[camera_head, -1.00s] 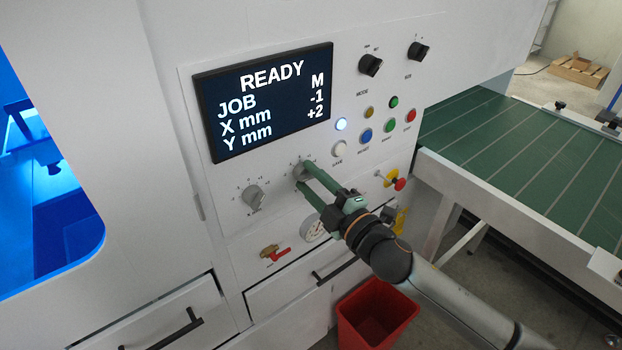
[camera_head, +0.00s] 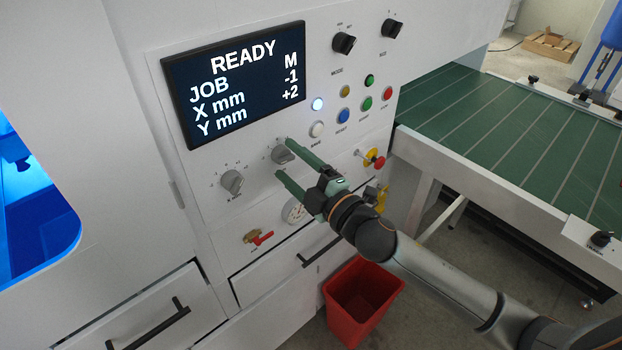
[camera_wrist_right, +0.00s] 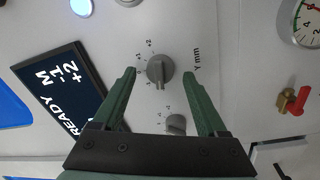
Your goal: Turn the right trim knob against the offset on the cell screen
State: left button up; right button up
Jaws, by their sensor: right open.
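The cell screen (camera_head: 236,84) reads READY, JOB M, X mm -1, Y mm +2. Below it are two grey trim knobs. The right trim knob (camera_head: 281,154), labelled Y mm in the right wrist view (camera_wrist_right: 160,68), lies between the spread green fingertips of my right gripper (camera_head: 284,157) as seen there. The gripper is open, with a gap on both sides of the knob; its exact depth from the panel is hard to tell. The left trim knob (camera_head: 232,182) is to the left and lower. My left gripper is not in view.
Several push buttons (camera_head: 343,116) and two black selectors (camera_head: 344,43) are up and right of the knob. A gauge (camera_head: 294,211) and red-handled valve (camera_head: 258,237) sit below. A red-and-yellow knob (camera_head: 373,159) is to the right, a red bin (camera_head: 362,300) on the floor.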

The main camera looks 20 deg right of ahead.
jog(key=r+b+v, duration=0.1)
jog(key=b+v, duration=0.1)
jog(key=v, duration=0.9)
jog(key=shift+s+f+b, duration=0.3)
jog(key=shift+s+f, duration=0.1)
jog(key=shift+f, duration=0.1)
jog(key=shift+d, duration=0.15)
